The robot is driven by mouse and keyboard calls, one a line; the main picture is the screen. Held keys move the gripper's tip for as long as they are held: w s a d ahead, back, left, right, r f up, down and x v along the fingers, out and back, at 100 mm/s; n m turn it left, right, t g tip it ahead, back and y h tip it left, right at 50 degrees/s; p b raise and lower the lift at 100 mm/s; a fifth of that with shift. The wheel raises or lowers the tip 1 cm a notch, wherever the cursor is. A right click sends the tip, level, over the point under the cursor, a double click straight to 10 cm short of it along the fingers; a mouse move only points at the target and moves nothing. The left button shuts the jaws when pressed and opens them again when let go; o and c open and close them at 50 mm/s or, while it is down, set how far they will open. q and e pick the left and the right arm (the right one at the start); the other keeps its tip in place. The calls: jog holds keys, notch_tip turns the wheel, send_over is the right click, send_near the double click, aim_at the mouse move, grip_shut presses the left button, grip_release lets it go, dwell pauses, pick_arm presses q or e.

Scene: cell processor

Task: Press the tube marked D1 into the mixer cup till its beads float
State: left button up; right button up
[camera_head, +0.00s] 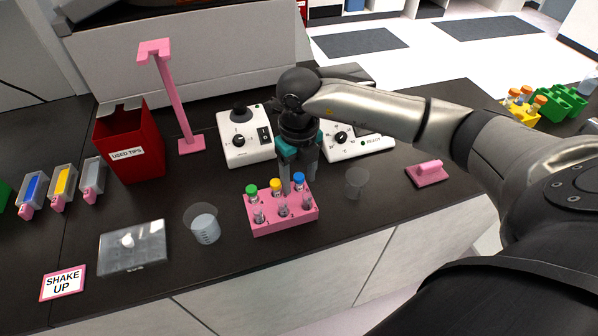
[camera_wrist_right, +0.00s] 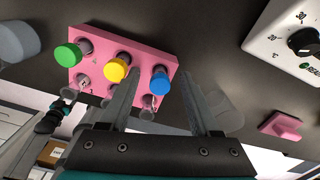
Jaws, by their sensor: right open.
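A pink rack (camera_head: 284,222) holds capped tubes: a green-capped tube (camera_head: 252,190), a yellow-capped tube (camera_head: 276,185) and a blue-capped tube (camera_head: 299,178). I cannot read any D1 mark. My right gripper (camera_wrist_right: 158,76) is open and points down at the rack's right end, its fingers either side of the blue cap (camera_wrist_right: 160,80) in the wrist view. The blue-capped tube sits in the rack. The mixer (camera_head: 246,146), white with a dark cup (camera_head: 239,114) on top, stands behind the rack. What looks like my left gripper (camera_wrist_right: 66,98) shows small in the wrist view; its jaws are unclear.
A white device with a dial (camera_head: 352,144) stands behind my right gripper. A beaker (camera_head: 204,227) is left of the rack, an empty clear cup (camera_head: 356,182) right. A red used-tips bin (camera_head: 128,150) and pink stand (camera_head: 175,100) are at back left. A pink block (camera_head: 428,174) lies right.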

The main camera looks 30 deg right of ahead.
grip_shut()
dwell(0.8)
dwell(1.3)
